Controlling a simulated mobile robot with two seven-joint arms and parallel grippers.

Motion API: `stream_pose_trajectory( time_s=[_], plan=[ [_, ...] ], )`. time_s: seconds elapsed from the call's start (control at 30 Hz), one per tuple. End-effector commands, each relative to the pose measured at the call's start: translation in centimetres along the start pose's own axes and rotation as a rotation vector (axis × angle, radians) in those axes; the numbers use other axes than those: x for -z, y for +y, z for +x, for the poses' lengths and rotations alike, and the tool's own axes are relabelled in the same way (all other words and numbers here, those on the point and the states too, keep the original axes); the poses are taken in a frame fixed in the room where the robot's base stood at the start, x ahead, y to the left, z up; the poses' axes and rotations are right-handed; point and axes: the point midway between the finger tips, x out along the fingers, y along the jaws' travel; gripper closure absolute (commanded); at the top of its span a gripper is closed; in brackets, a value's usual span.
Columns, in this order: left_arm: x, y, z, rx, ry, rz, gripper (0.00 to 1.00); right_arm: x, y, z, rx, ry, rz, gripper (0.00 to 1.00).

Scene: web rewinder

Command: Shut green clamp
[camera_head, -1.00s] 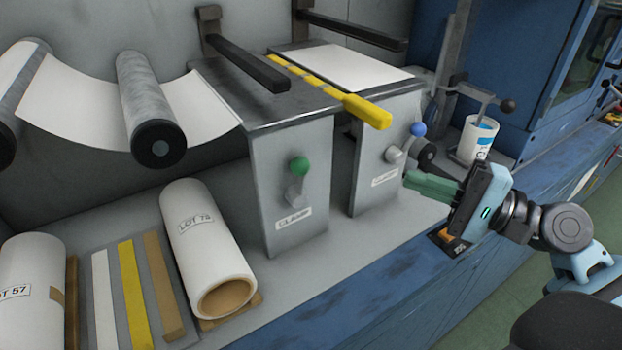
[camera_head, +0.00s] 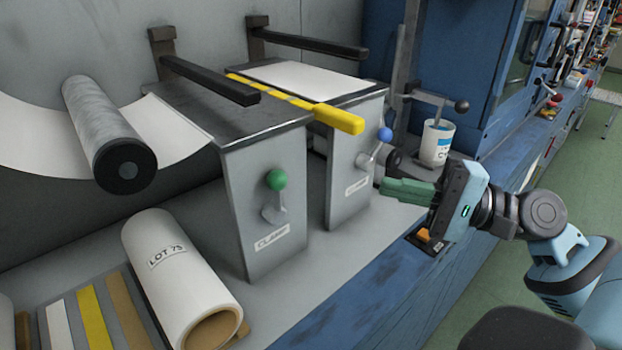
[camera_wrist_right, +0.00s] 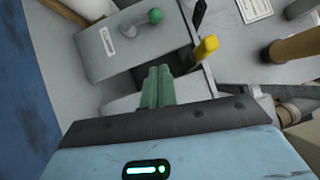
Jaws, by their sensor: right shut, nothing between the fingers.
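The green clamp lever (camera_head: 277,181) is on the front of the left grey box, its green ball up and its metal arm hanging to a pivot above the CLAMP label (camera_head: 272,237). It also shows in the right wrist view (camera_wrist_right: 154,16). My right gripper (camera_head: 384,188) is shut and empty, its green fingers together, in front of the right box and to the right of the green lever, clear of it. The shut fingers also show in the right wrist view (camera_wrist_right: 158,72). My left gripper is not in view.
A blue-knobbed lever (camera_head: 385,134) is on the right box, close to my right fingers. A yellow-handled bar (camera_head: 338,119) juts out above the boxes. A white can (camera_head: 436,143) stands behind my right gripper.

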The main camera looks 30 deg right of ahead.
Motion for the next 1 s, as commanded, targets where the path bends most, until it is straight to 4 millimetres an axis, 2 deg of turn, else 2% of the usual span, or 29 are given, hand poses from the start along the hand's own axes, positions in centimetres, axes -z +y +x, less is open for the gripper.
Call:
stream_pose_trajectory(
  time_s=[0.9, 1.0],
  plan=[
    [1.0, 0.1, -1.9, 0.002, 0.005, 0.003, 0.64, 0.0, -0.3, 9.9, 0.002, -0.001, -0.004, 1.0],
    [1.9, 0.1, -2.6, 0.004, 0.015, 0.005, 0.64, -1.0, -0.5, 10.7, 0.003, -0.001, -0.004, 1.0]
  ],
)
